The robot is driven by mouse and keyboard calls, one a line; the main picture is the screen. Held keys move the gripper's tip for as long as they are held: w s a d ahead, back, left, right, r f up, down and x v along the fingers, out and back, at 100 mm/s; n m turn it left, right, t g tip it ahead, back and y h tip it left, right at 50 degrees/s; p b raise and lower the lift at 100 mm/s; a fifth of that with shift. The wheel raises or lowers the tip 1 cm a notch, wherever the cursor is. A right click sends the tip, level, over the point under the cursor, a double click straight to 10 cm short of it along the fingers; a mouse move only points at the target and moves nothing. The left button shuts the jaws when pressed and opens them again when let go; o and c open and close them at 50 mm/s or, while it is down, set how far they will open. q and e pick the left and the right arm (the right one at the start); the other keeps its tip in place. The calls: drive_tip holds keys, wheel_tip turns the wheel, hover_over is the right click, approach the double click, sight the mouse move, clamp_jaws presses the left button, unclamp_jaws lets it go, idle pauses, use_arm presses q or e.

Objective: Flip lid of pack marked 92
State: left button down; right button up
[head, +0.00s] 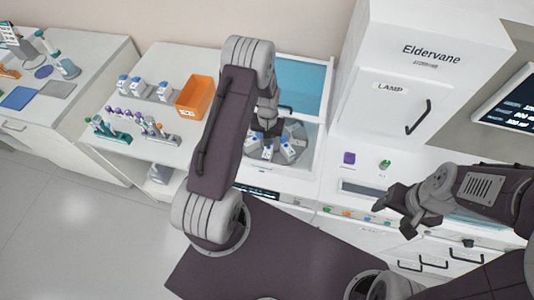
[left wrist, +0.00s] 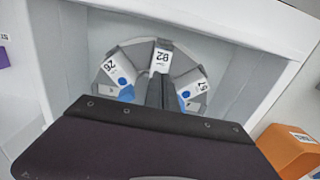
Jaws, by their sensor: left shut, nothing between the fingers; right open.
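Three white packs with blue parts stand on a grey round carousel in the recessed bay. The left wrist view shows a left pack (left wrist: 112,69) whose label looks like 92 or 26, a middle pack (left wrist: 161,59) that looks like 82, and a right pack (left wrist: 198,88) that I cannot read surely. The head view shows the packs (head: 287,151) below my left gripper (head: 270,131). My left gripper (left wrist: 161,92) is shut and empty, its fingertips over the carousel (left wrist: 182,57) by the middle pack, partly covering it. My right gripper (head: 394,207) is open and empty, away at the right.
The bay has white walls and a blue clear cover (head: 303,82). An orange bin (head: 195,97), racks of tubes (head: 112,130) and several more white bottles (head: 137,86) stand on the left bench.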

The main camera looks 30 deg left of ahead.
sight(268, 150)
use_arm(q)
drive_tip(key=shift+s+d+f, duration=0.15)
drive_tip(key=shift+s, duration=0.35)
drive_tip(key=shift+s+d+f, duration=0.1)
drive_tip(key=shift+s, duration=0.4)
drive_tip(key=shift+f, duration=0.1)
drive_tip(key=shift+f+b, duration=1)
drive_tip(key=shift+f, duration=0.25)
drive_tip(key=shift+w+a+b, duration=0.15)
drive_tip(key=shift+w+b, duration=0.05)
drive_tip(key=shift+w, duration=0.4)
drive_tip(key=shift+w+a+b, duration=0.15)
drive_tip(key=shift+w, duration=0.55)
